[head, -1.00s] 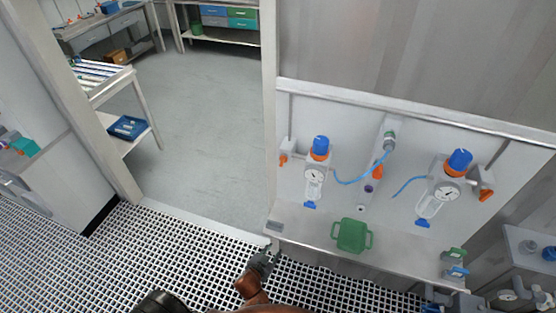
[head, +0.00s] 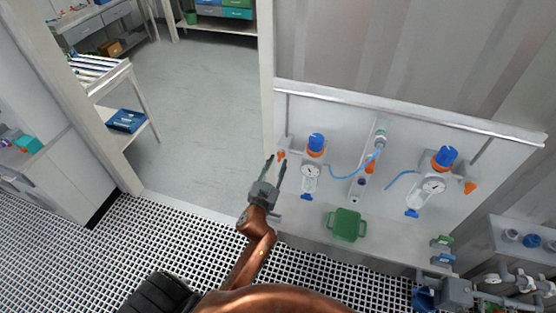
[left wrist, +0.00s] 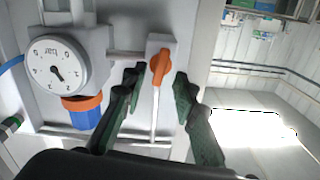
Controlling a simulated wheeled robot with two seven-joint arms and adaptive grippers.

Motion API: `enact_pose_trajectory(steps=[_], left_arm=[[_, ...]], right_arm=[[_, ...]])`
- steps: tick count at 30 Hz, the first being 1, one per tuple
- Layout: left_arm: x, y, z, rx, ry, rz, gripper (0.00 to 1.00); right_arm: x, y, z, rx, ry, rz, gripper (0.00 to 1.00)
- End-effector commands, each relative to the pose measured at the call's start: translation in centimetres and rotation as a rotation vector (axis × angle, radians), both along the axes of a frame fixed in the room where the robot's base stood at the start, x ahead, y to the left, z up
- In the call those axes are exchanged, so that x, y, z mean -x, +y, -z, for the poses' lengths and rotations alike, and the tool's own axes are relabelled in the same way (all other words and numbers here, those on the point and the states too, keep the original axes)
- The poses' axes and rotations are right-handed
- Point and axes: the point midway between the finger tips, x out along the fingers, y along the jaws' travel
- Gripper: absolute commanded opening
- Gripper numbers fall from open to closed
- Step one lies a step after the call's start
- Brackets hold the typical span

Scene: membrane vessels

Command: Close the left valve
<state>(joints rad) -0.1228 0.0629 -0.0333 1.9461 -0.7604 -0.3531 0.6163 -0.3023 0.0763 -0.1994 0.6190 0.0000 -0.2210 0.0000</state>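The left valve is a pale block with an orange handle (head: 281,155) at the left end of the wall panel, beside the left regulator (head: 310,172). In the left wrist view the orange handle (left wrist: 160,67) stands nearly upright in the picture, slightly tilted. My left gripper (head: 276,163) is open and empty, its fingers pointing at the valve. In the left wrist view, the gripper (left wrist: 156,88) has its two dark fingers on either side of the handle's line, with no clear contact. My right gripper is not in view.
A round gauge (left wrist: 58,65) and regulator with a blue knob (left wrist: 84,117) sit close beside the valve. A green tray (head: 346,225) stands on the ledge below. A second regulator (head: 432,186) is further right. An open doorway lies left of the panel.

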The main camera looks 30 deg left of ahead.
Motion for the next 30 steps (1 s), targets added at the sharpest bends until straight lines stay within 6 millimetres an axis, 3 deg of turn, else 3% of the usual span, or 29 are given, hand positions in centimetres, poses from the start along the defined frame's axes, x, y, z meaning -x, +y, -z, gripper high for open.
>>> enact_pose_trajectory(steps=[6, 14, 26, 30], left_arm=[[-1.8, 0.4, 0.0, 0.001, 0.0, 0.001, 0.27], [-1.9, 0.4, 0.1, 0.0, 0.001, 0.001, 0.27], [-1.8, 0.4, 0.1, 0.0, 0.001, 0.001, 0.01], [-1.8, 0.4, 0.1, 0.0, 0.001, 0.001, 0.0]], right_arm=[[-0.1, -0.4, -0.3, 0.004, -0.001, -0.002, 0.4], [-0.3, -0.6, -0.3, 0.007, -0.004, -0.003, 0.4], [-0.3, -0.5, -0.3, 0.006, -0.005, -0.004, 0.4], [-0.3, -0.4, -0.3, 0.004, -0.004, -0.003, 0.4]])
